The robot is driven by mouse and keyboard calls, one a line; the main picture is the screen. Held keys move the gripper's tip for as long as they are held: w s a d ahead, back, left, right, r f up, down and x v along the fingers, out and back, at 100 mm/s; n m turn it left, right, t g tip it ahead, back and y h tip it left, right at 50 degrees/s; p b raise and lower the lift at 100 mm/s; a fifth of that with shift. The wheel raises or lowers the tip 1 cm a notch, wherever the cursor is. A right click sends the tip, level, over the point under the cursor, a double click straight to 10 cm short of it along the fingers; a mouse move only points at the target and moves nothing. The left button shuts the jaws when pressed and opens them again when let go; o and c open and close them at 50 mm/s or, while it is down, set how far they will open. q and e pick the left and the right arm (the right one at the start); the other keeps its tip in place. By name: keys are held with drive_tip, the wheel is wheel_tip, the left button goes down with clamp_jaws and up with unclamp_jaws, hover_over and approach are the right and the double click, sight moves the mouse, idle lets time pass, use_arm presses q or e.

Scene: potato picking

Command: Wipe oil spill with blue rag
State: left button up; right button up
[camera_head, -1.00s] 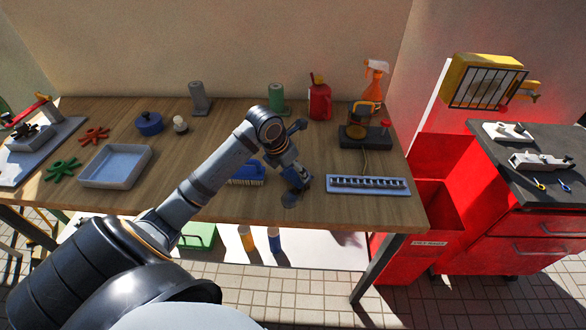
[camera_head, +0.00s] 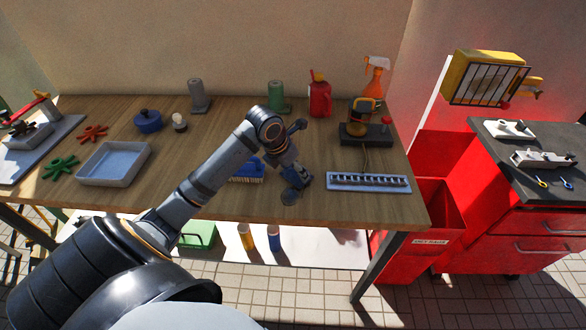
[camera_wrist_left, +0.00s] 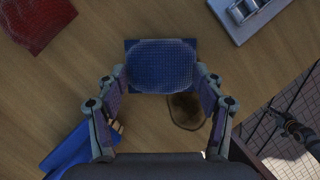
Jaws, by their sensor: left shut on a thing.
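The blue rag (camera_wrist_left: 160,60) lies between the fingers of my left gripper (camera_wrist_left: 163,90) in the left wrist view, just above or on the wooden table. The gripper is shut on it. A dark brown oil spill (camera_wrist_left: 187,112) shows partly below the rag, between the fingers. In the head view my left gripper (camera_head: 296,187) is low over the table near its front edge, and my arm and gripper hide most of the rag and spill.
A blue brush (camera_head: 247,172) lies left of the gripper, and a socket tray (camera_head: 368,182) lies to its right. A red cloth-like thing (camera_wrist_left: 36,24) shows in the left wrist view. A grey bin (camera_head: 114,164) stands at the left. Red waste bins (camera_head: 432,205) stand beyond the table's right end.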

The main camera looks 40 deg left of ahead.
sight(295, 182)
use_arm(q)
drive_tip(key=shift+f+b, duration=0.3)
drive_tip(key=shift+f, duration=0.1)
drive_tip(key=shift+s+d+r+p, duration=0.15)
drive_tip(key=shift+s+d+p, duration=0.05)
drive_tip(key=shift+s+p, duration=0.15)
drive_tip(key=shift+s+d+p, duration=0.2)
drive_tip(key=shift+s+d, duration=0.15)
drive_tip(key=shift+s, duration=0.2)
drive_tip(key=shift+s+d+p, duration=0.2)
drive_tip(key=shift+s+d, duration=0.1)
drive_tip(key=shift+s, duration=0.2)
drive_tip(key=shift+s+d+f+p, duration=0.1)
drive_tip(key=shift+s+d, duration=0.3)
drive_tip(key=shift+s, duration=0.3)
drive_tip(key=shift+s+d+f+p, duration=0.1)
drive_tip(key=shift+s+d, duration=0.3)
drive_tip(key=shift+s, duration=0.25)
drive_tip(key=shift+s+d+f+p, duration=0.1)
drive_tip(key=shift+s+d, duration=0.3)
drive_tip(key=shift+s, duration=0.3)
drive_tip(key=shift+s+d+r, duration=0.1)
drive_tip(key=shift+s+d, duration=0.35)
drive_tip(key=shift+s, duration=0.3)
drive_tip(key=shift+s+d, duration=0.45)
drive_tip(key=shift+s, duration=0.3)
drive_tip(key=shift+r, duration=0.1)
